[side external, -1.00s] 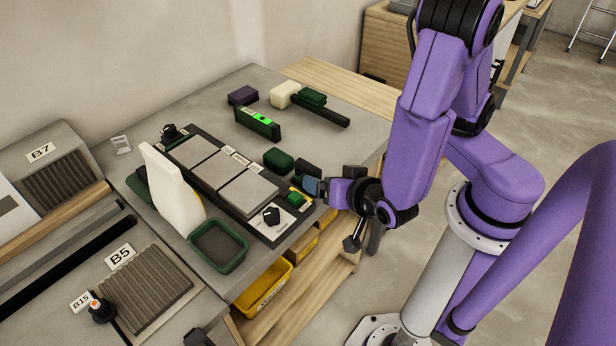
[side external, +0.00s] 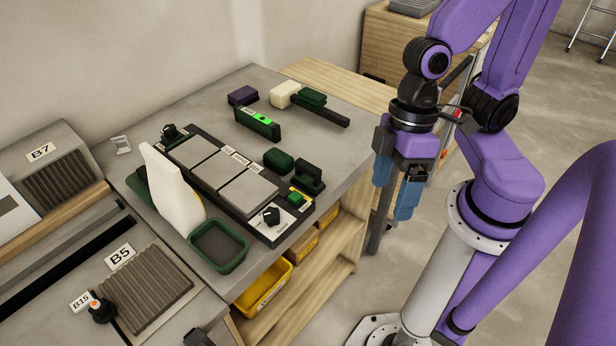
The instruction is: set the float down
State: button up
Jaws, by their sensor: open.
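What looks like the float (side external: 309,182), a dark block with a raised black grip, rests on the grey bench beside the right end of the tile board, close to a dark green rounded block (side external: 278,160). Nothing holds it, and it looks flat on the surface. My gripper (side external: 396,188) points down off the bench's right edge, well clear of the float. Its blue fingers are apart with nothing between them.
A black tile board (side external: 259,232) holds three grey tiles (side external: 248,193), a knob and a green button. A white bag (side external: 173,188) and green tub (side external: 219,246) stand in front. A green level (side external: 257,123), cream block (side external: 285,94) and green-headed mallet (side external: 322,110) lie behind.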

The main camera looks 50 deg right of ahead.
jog(key=w+d+r+n+t+h, duration=0.1)
jog(key=w+d+r+n+h, duration=0.15)
jog(key=d, duration=0.55)
notch_tip(320, 180, up, 2)
jog(key=n, duration=0.6)
send_over(308, 166)
jog(key=shift+m, duration=0.25)
jog(key=f, duration=1.1)
jog(key=shift+d+f, duration=0.25)
jog(key=shift+f, duration=0.1)
jog(key=shift+a+f, duration=0.15)
jog(key=shift+f, duration=1.2)
jog(key=shift+a+f, duration=0.1)
jog(key=shift+f, duration=1.2)
jog(key=shift+c, duration=0.3)
jog(key=c, duration=1.1)
jog(key=shift+r, duration=0.15)
